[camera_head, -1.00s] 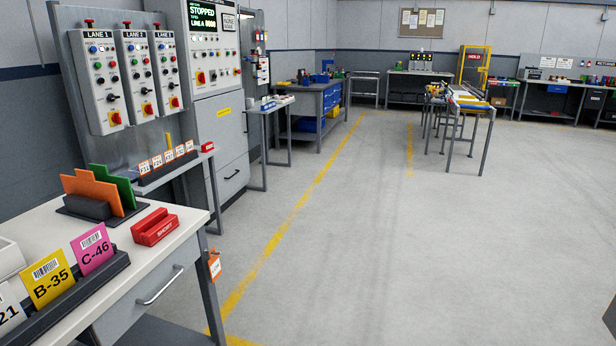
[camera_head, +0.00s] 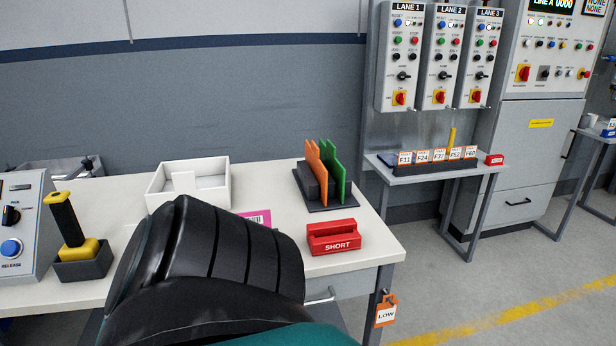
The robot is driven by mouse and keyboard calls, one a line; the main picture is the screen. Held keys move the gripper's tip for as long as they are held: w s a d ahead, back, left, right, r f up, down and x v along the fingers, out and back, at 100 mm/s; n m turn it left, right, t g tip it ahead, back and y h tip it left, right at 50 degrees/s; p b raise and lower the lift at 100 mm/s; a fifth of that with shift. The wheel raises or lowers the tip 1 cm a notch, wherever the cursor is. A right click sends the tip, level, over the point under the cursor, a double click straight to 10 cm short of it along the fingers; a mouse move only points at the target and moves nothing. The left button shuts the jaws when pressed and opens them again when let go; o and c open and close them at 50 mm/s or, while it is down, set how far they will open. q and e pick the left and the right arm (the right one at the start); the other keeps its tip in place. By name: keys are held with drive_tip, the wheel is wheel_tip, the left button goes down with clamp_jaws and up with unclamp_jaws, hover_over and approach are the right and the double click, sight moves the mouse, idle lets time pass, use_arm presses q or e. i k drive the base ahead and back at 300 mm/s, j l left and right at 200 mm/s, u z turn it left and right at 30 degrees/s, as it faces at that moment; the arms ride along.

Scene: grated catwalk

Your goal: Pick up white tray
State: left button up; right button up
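A white tray (camera_head: 158,198) with low walls sits on the white worktable (camera_head: 380,243), toward its back edge. Something white shows inside it, too unclear to name. A black, ribbed part of my own arm rises in front of the table and hides its middle, close to the tray's front right side. Neither gripper's fingers show in this view.
On the table, right of the tray, stand a rack with orange and green plates (camera_head: 325,180) and a red SHORT block (camera_head: 333,237). A pink card (camera_head: 262,217) is mostly hidden. Left are a yellow-black handheld tool (camera_head: 68,222) in a holder and a control box (camera_head: 20,228).

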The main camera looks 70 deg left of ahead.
sight(208, 180)
drive_tip(key=i+u, duration=0.1)
drive_tip(key=u, duration=1.35)
